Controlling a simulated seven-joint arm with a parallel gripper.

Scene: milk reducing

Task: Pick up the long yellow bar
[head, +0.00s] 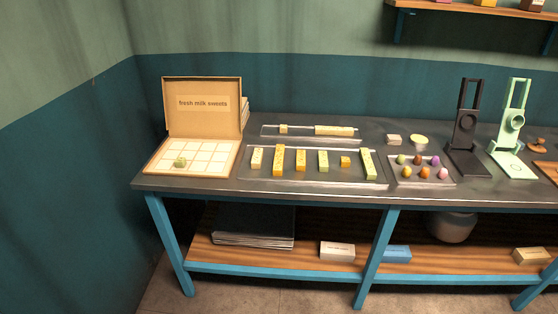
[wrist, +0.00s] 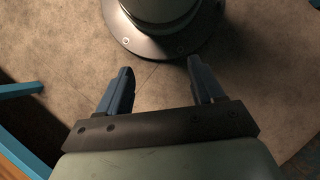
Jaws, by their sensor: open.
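A long golden-yellow bar (head: 278,160) lies second from the left in a row of bars on a clear tray (head: 315,183) on the table. A long paler, greenish-yellow bar (head: 368,163) lies at the row's right end. Shorter bars lie between them: a golden one (head: 300,160), a pale one (head: 323,161) and a small orange one (head: 345,161). A pale yellow bar (head: 257,159) is at the left end. My gripper (wrist: 160,68) shows only in the wrist view, with its fingers apart and nothing between them, above the floor and away from the bars.
An open sweets box (head: 155,168) with one greenish sweet stands left of the tray. Behind is another clear tray (head: 268,136) with a cream roll. To the right are a tray of coloured egg-shaped sweets (head: 424,182), a black press (head: 467,160) and a green press (head: 510,160).

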